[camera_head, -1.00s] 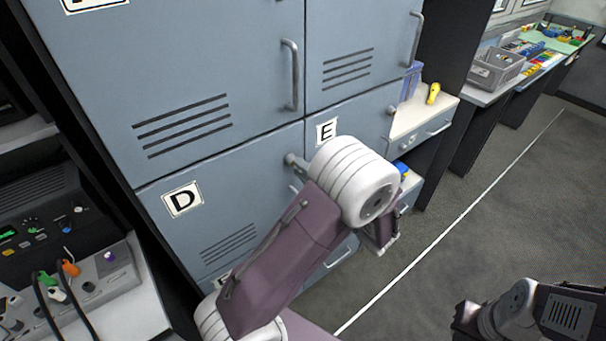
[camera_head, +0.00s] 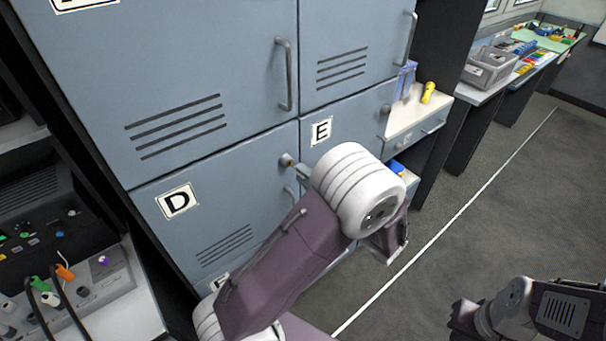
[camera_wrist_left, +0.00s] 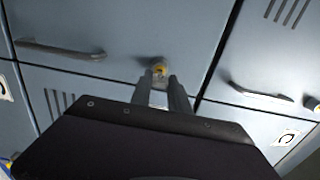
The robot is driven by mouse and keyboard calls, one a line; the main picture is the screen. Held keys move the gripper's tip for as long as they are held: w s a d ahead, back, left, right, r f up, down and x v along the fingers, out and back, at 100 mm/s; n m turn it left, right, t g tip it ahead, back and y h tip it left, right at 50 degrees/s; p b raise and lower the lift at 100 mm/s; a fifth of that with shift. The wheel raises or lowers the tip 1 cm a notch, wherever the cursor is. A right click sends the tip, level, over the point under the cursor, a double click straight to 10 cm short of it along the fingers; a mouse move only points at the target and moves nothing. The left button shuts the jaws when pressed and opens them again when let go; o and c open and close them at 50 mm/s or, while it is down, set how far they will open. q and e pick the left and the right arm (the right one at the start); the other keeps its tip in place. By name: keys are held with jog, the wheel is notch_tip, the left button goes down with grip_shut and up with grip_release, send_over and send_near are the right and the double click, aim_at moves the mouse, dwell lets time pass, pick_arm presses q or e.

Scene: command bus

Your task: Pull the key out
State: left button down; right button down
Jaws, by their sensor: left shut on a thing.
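The lock (camera_head: 287,160) is a round knob with a brass-coloured face on the grey-blue door D (camera_head: 215,215), near its upper right corner. My left gripper (camera_head: 302,175) is just right of the lock and below it, with a small gap between them. It is shut on the key, which is mostly hidden by the fingers. In the left wrist view the fingertips (camera_wrist_left: 161,82) are in front of the lock's yellowish face (camera_wrist_left: 159,69); the key itself is hard to make out there. My right arm shows at the lower right, its gripper unclear.
Locker doors with bar handles (camera_head: 286,75) surround the lock. A shelf with drawers (camera_head: 420,125) and a yellow item (camera_head: 428,92) stands to the right. A control panel with cables (camera_head: 85,290) is at the lower left. The floor on the right is clear.

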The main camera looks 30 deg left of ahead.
pick_arm(q)
jog(key=shift+d, duration=0.15)
jog(key=shift+v, duration=3)
